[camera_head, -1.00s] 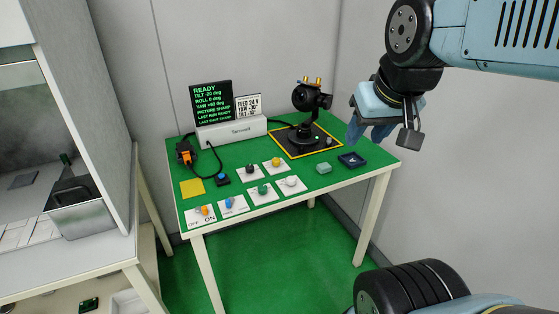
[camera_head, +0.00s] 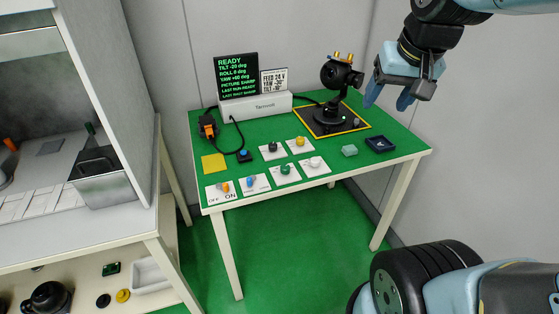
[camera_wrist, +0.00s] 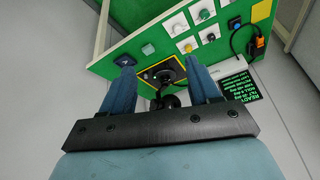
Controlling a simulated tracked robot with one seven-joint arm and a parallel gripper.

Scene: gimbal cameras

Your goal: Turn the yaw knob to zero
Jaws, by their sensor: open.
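I cannot read which is the yaw knob. The black camera gimbal (camera_head: 340,75) stands on a yellow-edged dark pad at the back right. The display (camera_head: 237,75) reads READY, with tilt, roll and yaw lines; yaw is a positive, nonzero angle.
An orange OFF/ON switch (camera_head: 225,187) is at the table's front left. A grey bench (camera_head: 95,235) stands left. Green floor between is open.

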